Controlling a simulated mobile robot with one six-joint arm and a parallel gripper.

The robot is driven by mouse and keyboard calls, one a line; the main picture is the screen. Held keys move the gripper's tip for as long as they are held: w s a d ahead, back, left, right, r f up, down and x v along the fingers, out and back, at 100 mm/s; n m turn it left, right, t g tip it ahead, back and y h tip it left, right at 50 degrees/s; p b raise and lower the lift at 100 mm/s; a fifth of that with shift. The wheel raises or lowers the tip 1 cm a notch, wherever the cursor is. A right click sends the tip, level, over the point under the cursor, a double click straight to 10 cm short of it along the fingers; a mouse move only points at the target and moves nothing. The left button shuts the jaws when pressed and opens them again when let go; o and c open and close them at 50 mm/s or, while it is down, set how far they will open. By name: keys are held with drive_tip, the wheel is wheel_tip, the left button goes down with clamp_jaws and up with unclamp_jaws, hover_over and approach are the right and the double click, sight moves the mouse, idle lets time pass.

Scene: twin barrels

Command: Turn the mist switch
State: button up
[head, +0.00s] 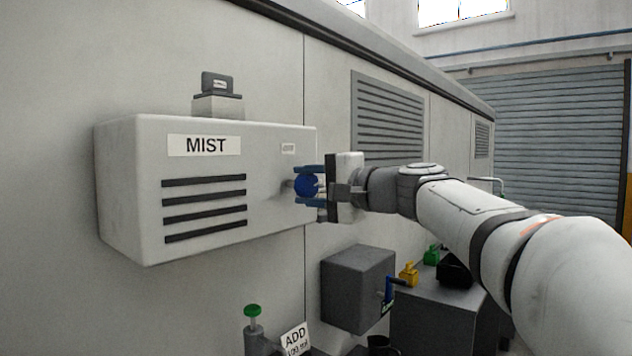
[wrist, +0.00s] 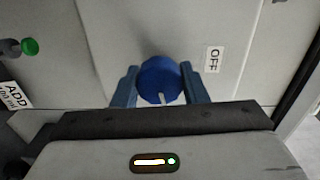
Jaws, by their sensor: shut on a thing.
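The mist box (head: 130,190) is a pale grey box on the wall with a MIST label and several dark slots. Its switch is a round blue knob (head: 306,186) on the box's right part. In the wrist view the blue knob (wrist: 160,80) sits between the two blue fingers, with a pale mark at its lower edge. My gripper (head: 308,186) is shut on the knob, one finger on each side; it also shows in the wrist view (wrist: 160,88). An OFF label (wrist: 213,60) is right of the knob in the wrist view. A small label above the knob is unreadable in the head view.
A dark grey box (head: 350,290) with a blue handle (head: 389,288) is below. A green knob (head: 252,310) and an ADD sign (head: 295,339) are at the bottom. Yellow (head: 409,273) and green (head: 431,255) parts sit lower right. A vent (head: 388,120) is behind my gripper.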

drive_tip(key=shift+r+m+p, duration=0.25)
drive_tip(key=shift+m+p, duration=0.1)
drive_tip(key=shift+m, duration=0.65)
drive_tip(key=o, duration=0.5)
drive_tip(key=shift+o, duration=0.9)
drive_tip(key=shift+a+f, duration=0.1)
drive_tip(key=shift+a, duration=0.1)
drive_tip(key=shift+o, duration=1.4)
drive_tip(key=shift+d, duration=0.1)
drive_tip(key=shift+f, duration=0.1)
